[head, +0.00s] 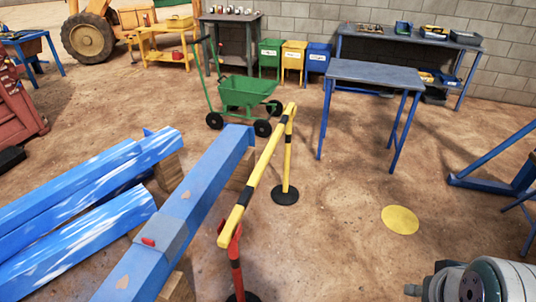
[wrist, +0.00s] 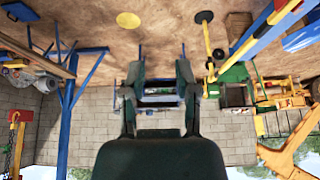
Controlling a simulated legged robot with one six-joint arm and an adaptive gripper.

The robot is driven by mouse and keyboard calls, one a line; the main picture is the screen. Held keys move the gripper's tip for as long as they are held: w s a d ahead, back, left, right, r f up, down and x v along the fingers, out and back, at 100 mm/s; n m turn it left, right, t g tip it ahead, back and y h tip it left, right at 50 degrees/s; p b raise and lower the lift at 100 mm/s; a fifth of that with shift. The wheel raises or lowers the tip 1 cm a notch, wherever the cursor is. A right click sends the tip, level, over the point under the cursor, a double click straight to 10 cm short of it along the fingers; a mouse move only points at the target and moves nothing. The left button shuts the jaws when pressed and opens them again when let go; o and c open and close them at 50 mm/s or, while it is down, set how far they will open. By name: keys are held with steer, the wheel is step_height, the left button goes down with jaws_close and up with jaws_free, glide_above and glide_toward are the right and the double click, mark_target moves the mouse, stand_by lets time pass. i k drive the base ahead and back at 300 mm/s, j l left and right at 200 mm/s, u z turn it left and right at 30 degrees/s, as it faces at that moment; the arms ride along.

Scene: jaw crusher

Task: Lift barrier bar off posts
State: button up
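The barrier bar (head: 262,172) is yellow with black bands and runs from near to far in the middle of the head view. Its far end rests at the top of a yellow-and-black post (head: 287,160) on a round black base. Its near end sits at a red post (head: 236,268) with a red top. In the upside-down wrist view, the bar (wrist: 254,38) slants at the upper right, beside the far post (wrist: 207,40). My gripper (wrist: 160,75) is open and empty, apart from the bar. The head view does not show the gripper.
A long blue beam (head: 200,190) lies close along the bar's left side, with more blue beams (head: 90,190) further left. A green wheelbarrow (head: 245,93) stands behind the far post. A blue table (head: 374,75) stands back right. Floor around the yellow disc (head: 400,219) is clear.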

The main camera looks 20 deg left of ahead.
mark_target(226, 234)
steer(key=i+j, duration=0.1)
steer(key=i, duration=0.6)
steer(key=i+j, duration=0.15)
steer(key=i, duration=0.55)
steer(key=i+j, duration=0.1)
steer(key=i, duration=0.6)
steer(key=i+u, duration=0.55)
steer(key=i, duration=0.2)
steer(key=u, duration=2.4)
